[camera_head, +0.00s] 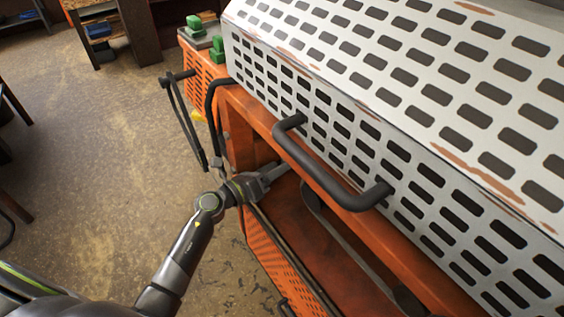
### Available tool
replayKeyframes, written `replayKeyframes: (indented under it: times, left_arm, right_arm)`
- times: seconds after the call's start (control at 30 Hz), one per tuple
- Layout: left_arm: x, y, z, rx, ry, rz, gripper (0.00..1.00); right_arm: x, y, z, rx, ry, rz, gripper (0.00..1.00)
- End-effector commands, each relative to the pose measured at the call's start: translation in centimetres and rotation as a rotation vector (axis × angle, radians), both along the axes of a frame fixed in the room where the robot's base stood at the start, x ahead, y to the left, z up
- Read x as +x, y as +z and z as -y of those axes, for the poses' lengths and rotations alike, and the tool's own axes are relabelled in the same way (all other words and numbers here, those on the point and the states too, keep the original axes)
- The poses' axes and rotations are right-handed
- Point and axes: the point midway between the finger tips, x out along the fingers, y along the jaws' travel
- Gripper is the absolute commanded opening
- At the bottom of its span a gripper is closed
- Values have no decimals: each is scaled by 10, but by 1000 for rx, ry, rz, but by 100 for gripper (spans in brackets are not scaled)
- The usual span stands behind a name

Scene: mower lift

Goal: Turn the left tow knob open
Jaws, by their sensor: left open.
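My left arm comes in from the lower left, and its left gripper (275,173) reaches into the side of the orange machine (265,118), below the black bar handle. The gripper is open, with its fingers pointing right into the recess under the orange rail. I cannot make out the left tow knob; it may be hidden by the gripper or the rail. I see nothing held between the fingers. My right gripper is not in view.
A white slotted cover (400,110) with rust marks overhangs the recess. A thick black handle (330,172) juts out just above the gripper. Thin black levers (185,120) stand left of it. Brown floor (90,150) is open at left.

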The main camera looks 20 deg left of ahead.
Motion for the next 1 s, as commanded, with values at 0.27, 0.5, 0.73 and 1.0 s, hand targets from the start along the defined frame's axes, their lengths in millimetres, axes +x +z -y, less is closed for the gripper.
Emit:
replayKeyframes:
  times: [0.27,0.5,0.73,1.0]
  left_arm:
    - [22,-1,14,-1,1,-1,53]
    - [23,0,15,0,1,-1,53]
    - [23,0,14,0,1,-1,30]
    - [23,0,14,-5,2,-5,9]
  right_arm:
    - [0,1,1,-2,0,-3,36]
    - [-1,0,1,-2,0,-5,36]
    - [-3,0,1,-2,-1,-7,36]
    - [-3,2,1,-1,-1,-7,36]
